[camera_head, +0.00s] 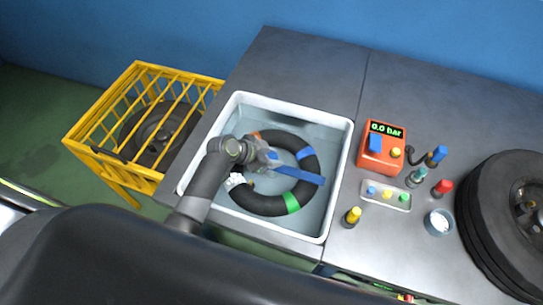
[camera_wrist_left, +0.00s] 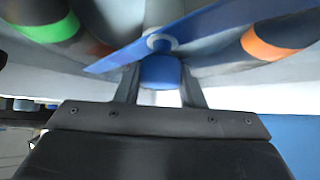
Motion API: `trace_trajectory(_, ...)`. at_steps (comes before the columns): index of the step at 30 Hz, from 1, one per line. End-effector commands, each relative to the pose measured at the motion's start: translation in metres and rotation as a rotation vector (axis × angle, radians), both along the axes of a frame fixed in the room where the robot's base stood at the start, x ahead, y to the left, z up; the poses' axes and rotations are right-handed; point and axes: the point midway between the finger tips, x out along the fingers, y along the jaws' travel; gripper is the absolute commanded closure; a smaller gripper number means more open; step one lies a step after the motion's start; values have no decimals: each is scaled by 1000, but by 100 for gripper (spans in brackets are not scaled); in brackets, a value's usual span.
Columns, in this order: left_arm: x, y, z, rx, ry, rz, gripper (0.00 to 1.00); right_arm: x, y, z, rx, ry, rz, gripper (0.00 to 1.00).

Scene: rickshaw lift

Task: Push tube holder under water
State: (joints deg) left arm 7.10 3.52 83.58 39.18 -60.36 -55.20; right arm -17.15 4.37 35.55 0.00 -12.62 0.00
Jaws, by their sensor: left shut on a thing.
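A blue bar-shaped tube holder (camera_head: 298,174) lies across a black inner tube (camera_head: 262,205) in the white water basin (camera_head: 348,160). The tube has blue, green, orange and white marks. My left gripper (camera_head: 268,157) is over the tube's ring and shut on the holder's blue knob. The left wrist view shows the fingers (camera_wrist_left: 160,85) on both sides of this knob, with the blue bar (camera_wrist_left: 205,30) just beyond. Whether the tube is fully under water, I cannot tell. My right gripper is not in view.
A yellow cage (camera_head: 110,120) with a wheel inside stands left of the basin. On the grey bench right of it are an orange pressure box (camera_head: 381,148) reading 0.0 bar, a small tray (camera_head: 385,194), a cup (camera_head: 438,222), several small coloured-top items and a large tire (camera_head: 500,220).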

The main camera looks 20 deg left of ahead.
Motion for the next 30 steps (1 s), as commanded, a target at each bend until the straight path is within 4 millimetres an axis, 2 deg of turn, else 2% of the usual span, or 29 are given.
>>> trace_trajectory(2, -4, 1, -6, 3, 17, -1, 100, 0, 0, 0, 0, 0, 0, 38)
trace_trajectory(3, -5, 1, -6, 3, 17, -1, 63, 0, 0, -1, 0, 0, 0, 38)
trace_trajectory(8, -4, 1, -5, 3, 14, -1, 43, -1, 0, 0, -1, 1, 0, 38)
trace_trajectory(20, -5, 4, 1, 3, 7, -1, 43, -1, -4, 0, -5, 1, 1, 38)
trace_trajectory(30, -28, 30, 35, 5, 6, -1, 43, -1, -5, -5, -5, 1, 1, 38)
